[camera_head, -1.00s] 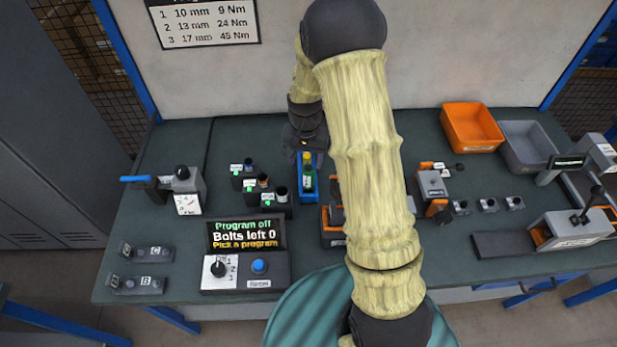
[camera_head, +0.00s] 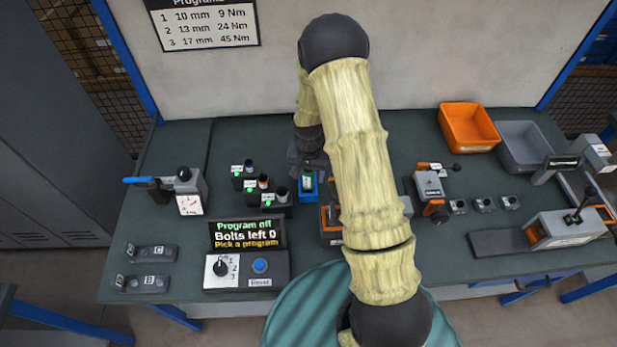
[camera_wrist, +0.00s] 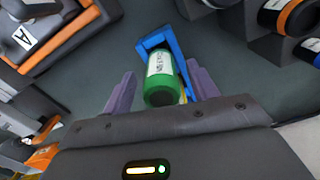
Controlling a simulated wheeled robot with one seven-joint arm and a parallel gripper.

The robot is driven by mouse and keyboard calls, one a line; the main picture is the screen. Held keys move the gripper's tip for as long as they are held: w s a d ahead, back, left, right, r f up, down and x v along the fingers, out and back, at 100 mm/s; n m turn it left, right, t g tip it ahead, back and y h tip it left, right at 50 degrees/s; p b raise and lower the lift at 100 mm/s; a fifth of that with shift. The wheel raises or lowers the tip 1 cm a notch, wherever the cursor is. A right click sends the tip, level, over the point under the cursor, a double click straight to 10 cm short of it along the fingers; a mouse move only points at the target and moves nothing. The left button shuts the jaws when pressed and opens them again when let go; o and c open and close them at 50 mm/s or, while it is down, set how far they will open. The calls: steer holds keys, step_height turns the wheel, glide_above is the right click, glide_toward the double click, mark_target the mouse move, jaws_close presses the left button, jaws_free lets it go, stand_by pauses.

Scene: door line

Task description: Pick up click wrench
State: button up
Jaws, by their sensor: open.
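A green cylindrical tool end with a white label (camera_wrist: 161,75) stands in a blue holder (camera_wrist: 183,50) in the wrist view. It seems to be the click wrench, but I cannot read the label surely. In the head view the blue holder (camera_head: 316,187) is at mid-bench, with the green part partly hidden under my wrist. My gripper (camera_wrist: 162,88) is open, its two purple fingers on either side of the green part. I see a gap on both sides and cannot tell any contact.
Dark sockets in stands (camera_head: 281,194) are close left of the holder. An orange-framed stand (camera_head: 331,222) is close in front. A control box with a display (camera_head: 247,236) stands front left. Orange (camera_head: 471,127) and grey (camera_head: 524,147) bins are back right.

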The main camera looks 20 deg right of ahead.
steer(key=shift+a+f, duration=0.1)
steer(key=shift+f, duration=0.25)
steer(key=c, duration=1.1)
